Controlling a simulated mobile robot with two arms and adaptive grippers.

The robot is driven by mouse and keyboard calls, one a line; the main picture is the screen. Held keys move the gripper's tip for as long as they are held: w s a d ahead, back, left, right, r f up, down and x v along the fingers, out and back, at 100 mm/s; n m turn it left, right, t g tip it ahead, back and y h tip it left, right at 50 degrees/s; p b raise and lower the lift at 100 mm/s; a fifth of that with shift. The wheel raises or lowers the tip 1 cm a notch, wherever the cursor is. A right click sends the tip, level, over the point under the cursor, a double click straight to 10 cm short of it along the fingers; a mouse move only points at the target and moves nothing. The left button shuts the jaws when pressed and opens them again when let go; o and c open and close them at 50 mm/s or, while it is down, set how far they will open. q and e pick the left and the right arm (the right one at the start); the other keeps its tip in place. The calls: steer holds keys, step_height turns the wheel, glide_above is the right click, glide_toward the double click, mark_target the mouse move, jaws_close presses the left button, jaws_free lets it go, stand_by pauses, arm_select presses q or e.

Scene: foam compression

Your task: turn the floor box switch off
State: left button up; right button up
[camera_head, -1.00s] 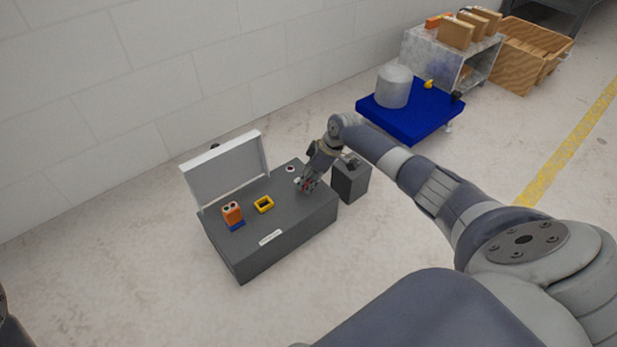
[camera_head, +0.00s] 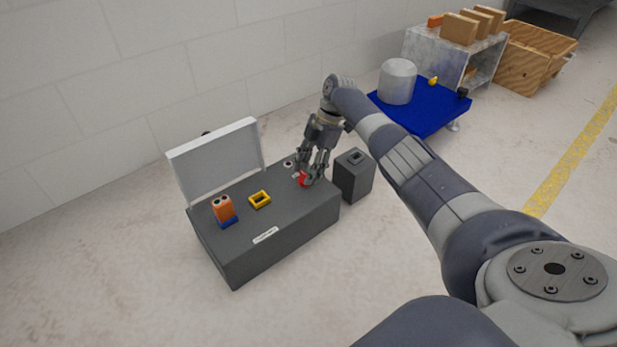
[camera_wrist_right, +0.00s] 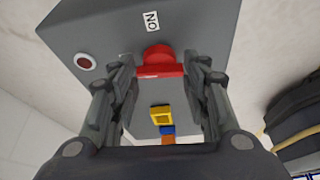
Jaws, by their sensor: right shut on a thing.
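The floor box (camera_head: 240,250) is a dark grey box on the floor with a pale lid (camera_head: 215,160) standing open at its back. The red switch (camera_head: 303,179) is on the box top toward its right end. In the right wrist view the red switch (camera_wrist_right: 158,62) has a rounded knob and a wide bar, beside a white "ON" label (camera_wrist_right: 151,21). My right gripper (camera_head: 310,178) is shut on the red switch, with its fingers at both sides of the bar in the wrist view (camera_wrist_right: 160,78). My left gripper is out of view.
A round red indicator (camera_wrist_right: 85,62) with a pale rim, a yellow square frame (camera_head: 251,203) and an orange-and-blue block (camera_head: 224,208) are on the box top. A small dark grey box (camera_head: 352,184) stands close at right. A blue platform (camera_head: 425,121) is behind. Floor in front is clear.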

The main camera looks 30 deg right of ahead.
steer(key=shift+a+n+g+b, duration=0.1)
steer(key=shift+n+g+b, duration=0.2)
steer(key=shift+n+b, duration=0.45)
steer(key=o, duration=1.1)
steer(key=shift+c, duration=0.2)
steer(key=shift+w, duration=0.1)
steer(key=shift+r, duration=0.2)
steer(key=v, duration=1.1)
steer(key=shift+r, duration=0.25)
